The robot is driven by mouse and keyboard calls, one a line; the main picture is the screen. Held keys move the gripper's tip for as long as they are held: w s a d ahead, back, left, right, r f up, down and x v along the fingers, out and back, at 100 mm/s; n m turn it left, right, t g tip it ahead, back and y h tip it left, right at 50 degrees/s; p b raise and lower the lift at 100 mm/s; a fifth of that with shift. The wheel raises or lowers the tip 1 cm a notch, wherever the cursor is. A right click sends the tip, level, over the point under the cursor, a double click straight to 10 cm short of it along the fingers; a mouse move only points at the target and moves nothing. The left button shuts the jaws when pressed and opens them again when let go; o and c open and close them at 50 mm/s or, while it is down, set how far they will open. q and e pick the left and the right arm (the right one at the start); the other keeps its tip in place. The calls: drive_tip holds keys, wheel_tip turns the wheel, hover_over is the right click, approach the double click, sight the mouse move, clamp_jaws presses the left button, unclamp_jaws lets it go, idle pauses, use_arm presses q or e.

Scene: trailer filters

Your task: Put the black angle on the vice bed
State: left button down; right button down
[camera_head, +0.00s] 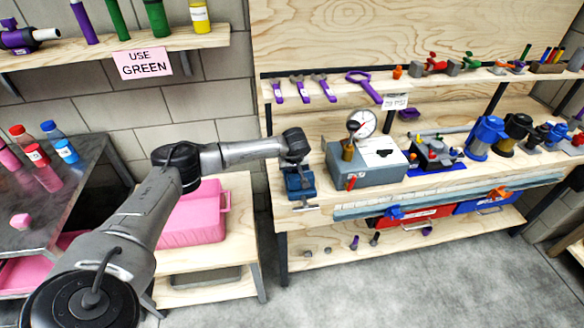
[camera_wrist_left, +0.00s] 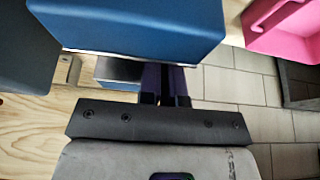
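The blue vice (camera_head: 300,187) stands at the left front corner of the workbench. My left gripper (camera_head: 296,162) points down right over it. In the left wrist view a large blue block of the vice (camera_wrist_left: 140,22) fills the top, with a smaller blue part (camera_wrist_left: 118,70) below it. The dark fingers of my left gripper (camera_wrist_left: 165,92) are close together beside these blue parts. I cannot tell whether they hold anything or touch the vice. I cannot make out the black angle in either view; the gripper hides part of the vice. My right gripper is not in view.
A grey box with a pressure gauge (camera_head: 366,165) stands just right of the vice. Blue and black cylinders (camera_head: 486,138) stand farther right. A pink bin (camera_head: 193,219) is on a low table to the left. Tools line the shelf above.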

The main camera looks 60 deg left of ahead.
use_arm(q)
drive_tip(key=shift+r, duration=0.1)
drive_tip(key=shift+a, duration=0.1)
drive_tip(key=c, duration=1.3)
unclamp_jaws()
